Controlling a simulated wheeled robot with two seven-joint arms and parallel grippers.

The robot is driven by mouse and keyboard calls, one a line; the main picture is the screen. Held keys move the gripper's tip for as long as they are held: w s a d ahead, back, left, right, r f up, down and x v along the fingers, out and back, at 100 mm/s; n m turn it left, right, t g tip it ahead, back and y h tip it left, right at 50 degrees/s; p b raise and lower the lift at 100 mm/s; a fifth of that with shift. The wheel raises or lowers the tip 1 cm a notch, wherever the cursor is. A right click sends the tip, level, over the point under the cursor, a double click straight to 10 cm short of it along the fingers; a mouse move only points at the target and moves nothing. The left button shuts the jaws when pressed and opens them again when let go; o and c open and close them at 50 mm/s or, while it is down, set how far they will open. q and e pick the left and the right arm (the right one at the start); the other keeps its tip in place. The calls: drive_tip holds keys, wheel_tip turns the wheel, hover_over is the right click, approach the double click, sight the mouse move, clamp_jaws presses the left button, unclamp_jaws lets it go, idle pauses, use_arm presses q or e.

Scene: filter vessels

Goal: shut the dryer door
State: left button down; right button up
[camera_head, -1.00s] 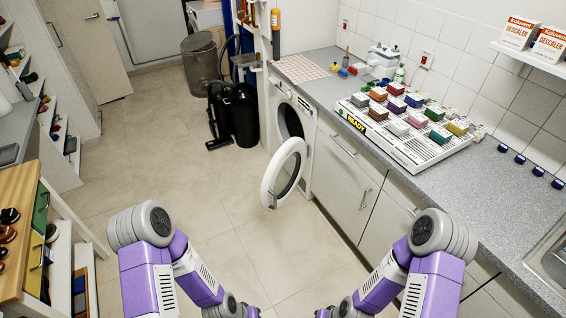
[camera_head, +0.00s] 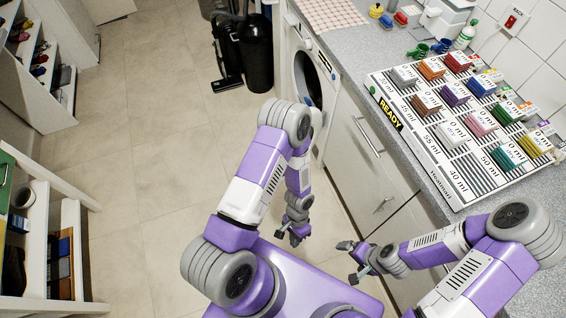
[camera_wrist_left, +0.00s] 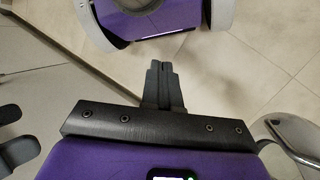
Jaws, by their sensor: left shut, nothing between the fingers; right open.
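The white dryer (camera_head: 312,48) stands under the counter in the head view, with its round dark opening (camera_head: 306,78) uncovered at the top. The open door is not clearly visible now; my left arm covers the area in front of the dryer. My left gripper (camera_head: 288,237) is low over the floor, nearer to me than the dryer, and its fingers are shut and empty. They also show together in the left wrist view (camera_wrist_left: 164,82). My right gripper (camera_head: 355,263) is open and empty, beside the cabinet fronts. I cannot tell whether either gripper touches the door.
Pale cabinets (camera_head: 352,150) run along the right under a grey counter (camera_head: 420,180) with a board of coloured blocks (camera_head: 460,185). A black vacuum cleaner (camera_head: 256,55) stands left of the dryer. Shelves (camera_head: 40,235) line the left. The tiled floor (camera_head: 150,150) between is clear.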

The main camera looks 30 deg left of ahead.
use_arm(q)
drive_tip(key=w+a+f+m+g+y+b, duration=0.1)
drive_tip(key=w+a+f+m+y+b, duration=0.15)
drive_tip(key=a+f+m+y, duration=0.35)
drive_tip(key=w+a+f+m+t+y+b, duration=0.2)
drive_tip(key=w+a+m+y+b, duration=0.1)
drive_tip(key=w+a+m+y, duration=0.25)
drive_tip(key=w+d+r+m+t+y+b, duration=0.2)
drive_tip(key=w+r+t+y, duration=0.2)
drive_tip(key=w, duration=0.3)
drive_tip(key=w+d+r+m+t+y+b, duration=0.1)
drive_tip(key=w+d+r+m+t+y, duration=0.1)
drive_tip(key=w+r+t+y, duration=0.3)
drive_tip(key=w+a+f+g+b, duration=0.1)
drive_tip(key=w+a, duration=0.3)
drive_tip(key=a, duration=0.8)
drive_tip(key=shift+a+f+g+h, duration=0.3)
drive_tip(key=shift+a+f+h, duration=0.05)
drive_tip(key=shift+f+h, duration=0.15)
use_arm(e)
wheel_tip(320, 180, down, 11)
drive_tip(key=shift+r, duration=0.1)
